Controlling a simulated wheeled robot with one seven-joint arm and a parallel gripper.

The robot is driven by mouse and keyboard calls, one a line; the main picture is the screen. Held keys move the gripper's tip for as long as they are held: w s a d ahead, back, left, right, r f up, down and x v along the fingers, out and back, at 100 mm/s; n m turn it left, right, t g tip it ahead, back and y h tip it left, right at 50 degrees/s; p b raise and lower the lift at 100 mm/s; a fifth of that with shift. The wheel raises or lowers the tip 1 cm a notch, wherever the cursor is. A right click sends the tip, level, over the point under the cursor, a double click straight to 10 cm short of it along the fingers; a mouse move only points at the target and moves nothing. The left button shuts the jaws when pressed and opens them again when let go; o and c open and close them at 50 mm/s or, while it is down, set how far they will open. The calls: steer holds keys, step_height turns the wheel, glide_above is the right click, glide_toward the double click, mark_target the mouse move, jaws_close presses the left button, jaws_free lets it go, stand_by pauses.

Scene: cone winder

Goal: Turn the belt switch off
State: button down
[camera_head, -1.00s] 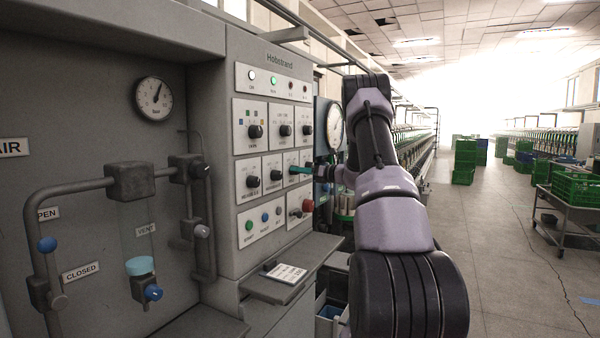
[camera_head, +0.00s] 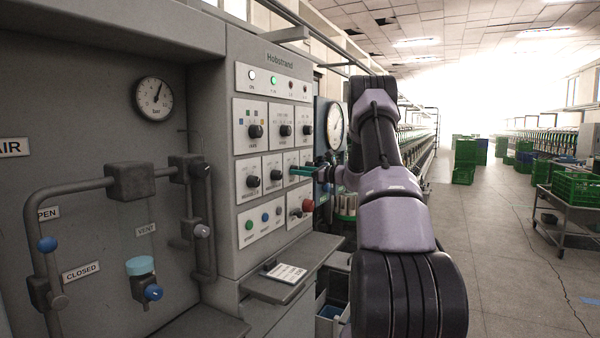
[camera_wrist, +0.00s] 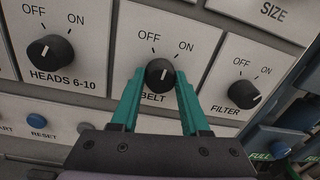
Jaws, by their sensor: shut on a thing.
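The belt switch (camera_wrist: 160,72) is a round black knob on a light panel, with OFF at its upper left, ON at its upper right and BELT below. My gripper (camera_wrist: 159,76) has its teal fingers on either side of the knob, shut on it. The knob's pale mark looks tilted slightly toward ON, but it is small and hard to read. In the head view, my gripper (camera_head: 300,170) reaches the right part of the control panel (camera_head: 272,150), and its fingers hide the knob there.
The HEADS 6-10 knob (camera_wrist: 50,53) is left of the belt switch, and the FILTER knob (camera_wrist: 237,94) is to the right. Below are push buttons and a red knob (camera_head: 308,205). A shelf with a white card (camera_head: 286,273) juts out beneath.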

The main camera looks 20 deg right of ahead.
steer(key=n, duration=0.6)
steer(key=shift+f+n, duration=0.1)
steer(key=shift+n, duration=0.2)
stand_by(0.4)
steer(key=shift+c, duration=2)
jaws_free()
steer(key=v, duration=1.1)
steer(key=shift+w+f, duration=0.1)
